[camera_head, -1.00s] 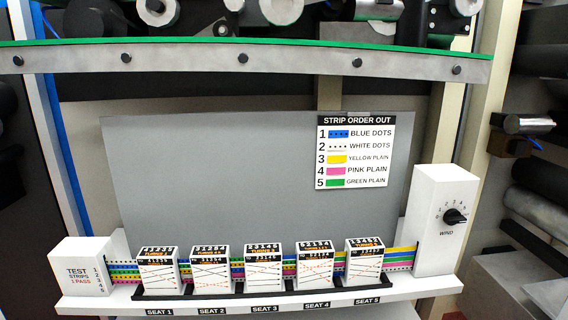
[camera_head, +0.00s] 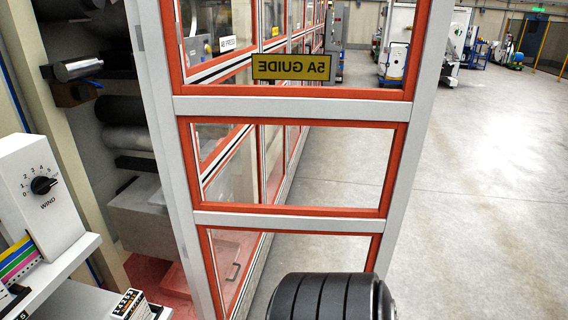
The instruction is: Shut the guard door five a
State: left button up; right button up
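The guard door (camera_head: 290,108) stands open in the middle of the head view. It has a grey frame, orange-red edging and clear panes. Its yellow sign (camera_head: 293,68) reads "5A GUIDE" in mirror writing, so I see it from the back. The door's left upright stands beside the machine opening; its lower end runs out of the picture. I see no handle that I can clearly place on this door. Neither of my grippers shows. A black ribbed part at the bottom looks like my own arm and covers the door's lower right.
The white box with the wind dial (camera_head: 42,186) and a shelf end with a strip seat block (camera_head: 130,304) are at the left. Dark rollers (camera_head: 125,110) lie inside the machine. More guard panels show through the panes. Open grey floor (camera_head: 480,200) lies to the right.

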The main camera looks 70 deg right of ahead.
aim_at(407, 111)
jog(key=k+l+u, duration=0.1)
jog(key=k+l, duration=0.65)
jog(key=k, duration=0.2)
jog(key=k+l+u, duration=0.15)
jog(key=k+l, duration=0.25)
jog(key=k+l+u, duration=0.1)
jog(key=l, duration=0.35)
jog(key=k+l, duration=0.35)
jog(key=k+l+u, duration=0.15)
jog(key=l, duration=0.4)
jog(key=i+l, duration=0.1)
jog(key=l, duration=0.65)
jog(key=i+l+u, duration=0.15)
jog(key=l, duration=0.6)
jog(key=k, duration=0.05)
